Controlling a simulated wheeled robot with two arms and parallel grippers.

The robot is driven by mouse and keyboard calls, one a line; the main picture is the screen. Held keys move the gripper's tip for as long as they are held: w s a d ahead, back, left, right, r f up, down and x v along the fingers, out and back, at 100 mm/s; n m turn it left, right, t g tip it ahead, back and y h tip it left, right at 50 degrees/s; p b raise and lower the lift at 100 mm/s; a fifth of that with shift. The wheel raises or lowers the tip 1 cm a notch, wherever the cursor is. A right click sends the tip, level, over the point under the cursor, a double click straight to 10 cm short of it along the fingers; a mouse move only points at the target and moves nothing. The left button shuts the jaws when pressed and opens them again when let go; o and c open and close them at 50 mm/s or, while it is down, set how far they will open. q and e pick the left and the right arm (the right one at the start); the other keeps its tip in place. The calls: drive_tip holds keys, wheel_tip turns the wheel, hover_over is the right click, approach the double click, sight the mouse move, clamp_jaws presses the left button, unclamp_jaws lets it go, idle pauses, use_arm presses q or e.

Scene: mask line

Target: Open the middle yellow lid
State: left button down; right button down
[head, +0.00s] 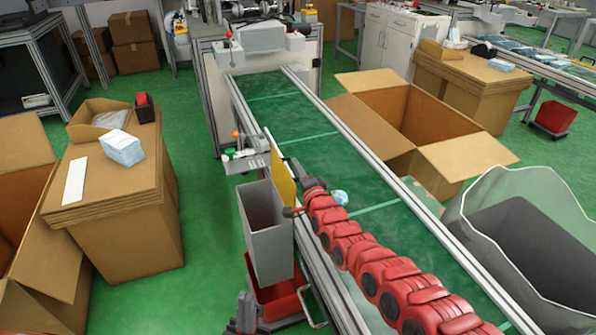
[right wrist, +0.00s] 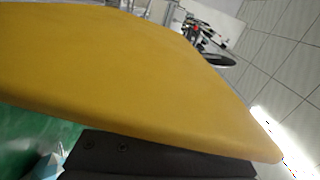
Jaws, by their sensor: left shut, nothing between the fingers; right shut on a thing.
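The yellow lid (head: 281,172) stands steeply raised along the right side of a tall grey bin (head: 268,240), whose dark opening shows. It is the only yellow lid in the head view. My right gripper (head: 291,211), on the red arm, is at the lid's lower near edge and shut on it. In the right wrist view the yellow lid (right wrist: 120,65) fills much of the picture, with a dark finger (right wrist: 150,160) against its lower edge. My left gripper (head: 245,312) is low at the bottom, left of the bin, shut and empty; only a small part shows.
A green conveyor belt (head: 285,115) runs behind the lid, with a small blue-white item (head: 340,197) on it. A red crate (head: 278,303) sits below the bin. Cardboard stacks (head: 120,225) stand left; an open carton (head: 395,110) and grey lined bin (head: 530,255) stand right.

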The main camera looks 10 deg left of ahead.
drive_tip(key=shift+d+f, duration=0.15)
drive_tip(key=shift+f, duration=0.2)
drive_tip(key=c, duration=0.9)
unclamp_jaws()
drive_tip(key=shift+w, duration=0.1)
drive_tip(key=shift+o, duration=0.2)
drive_tip(key=shift+r, duration=0.1)
drive_tip(key=p+v, duration=1.4)
drive_tip(key=v, duration=0.3)
